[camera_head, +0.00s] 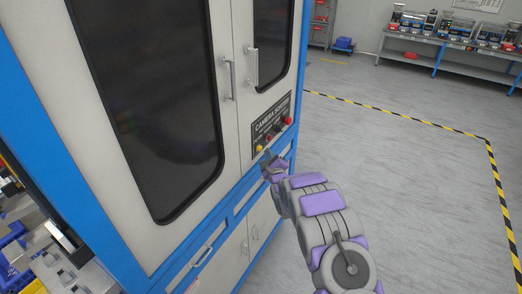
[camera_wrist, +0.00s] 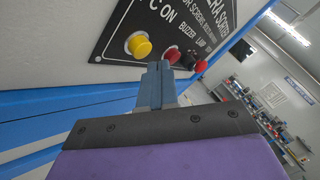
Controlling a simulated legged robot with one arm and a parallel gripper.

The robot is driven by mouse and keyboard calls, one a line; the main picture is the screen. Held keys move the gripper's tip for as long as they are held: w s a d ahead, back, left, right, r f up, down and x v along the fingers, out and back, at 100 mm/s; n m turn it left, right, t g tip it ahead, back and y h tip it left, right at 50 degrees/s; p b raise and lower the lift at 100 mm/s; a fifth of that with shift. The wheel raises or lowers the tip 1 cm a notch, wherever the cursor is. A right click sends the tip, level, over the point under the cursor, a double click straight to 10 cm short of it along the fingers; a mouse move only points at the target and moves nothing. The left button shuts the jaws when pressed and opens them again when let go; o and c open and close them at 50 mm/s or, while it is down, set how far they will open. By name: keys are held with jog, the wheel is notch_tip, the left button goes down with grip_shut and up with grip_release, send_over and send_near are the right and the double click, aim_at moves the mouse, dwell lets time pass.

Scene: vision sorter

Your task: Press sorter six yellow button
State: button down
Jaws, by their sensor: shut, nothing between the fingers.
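The yellow button (camera_wrist: 139,45) sits at the left end of the button row on the dark control panel (camera_wrist: 118,22) in the wrist view. In the head view the yellow button (camera_head: 260,148) is at the lower left of the panel (camera_head: 270,122). My gripper (camera_wrist: 157,68) is shut and empty. Its tips show just right of and below the yellow button in the wrist view; whether they touch the panel I cannot tell. In the head view my gripper (camera_head: 267,156) is just below the yellow button.
A red button (camera_wrist: 172,54), a black one (camera_wrist: 188,60) and another red one (camera_wrist: 201,66) continue the row to the right. The cabinet (camera_head: 240,25) has door handles (camera_head: 228,78) above. Open floor (camera_head: 400,180) lies to the right, with a workbench (camera_head: 440,63) far back.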

jog(key=shift+a, duration=0.1)
jog(key=shift+w+a+r+p, duration=0.15)
jog(key=shift+w+a+p, duration=0.1)
jog(key=shift+p, duration=0.3)
jog(key=shift+w+a, duration=0.2)
jog(key=shift+a, duration=0.15)
dwell(0.6)
jog(key=shift+p, duration=0.3)
jog(key=shift+s+d+p, duration=0.5)
jog(key=shift+d, duration=0.2)
jog(key=shift+s+d+p, duration=0.5)
jog(key=shift+s+d, duration=0.25)
jog(key=shift+d, duration=0.3)
jog(key=shift+s+d+p, duration=0.5)
jog(key=shift+s+d, duration=0.25)
jog(key=shift+d, duration=0.25)
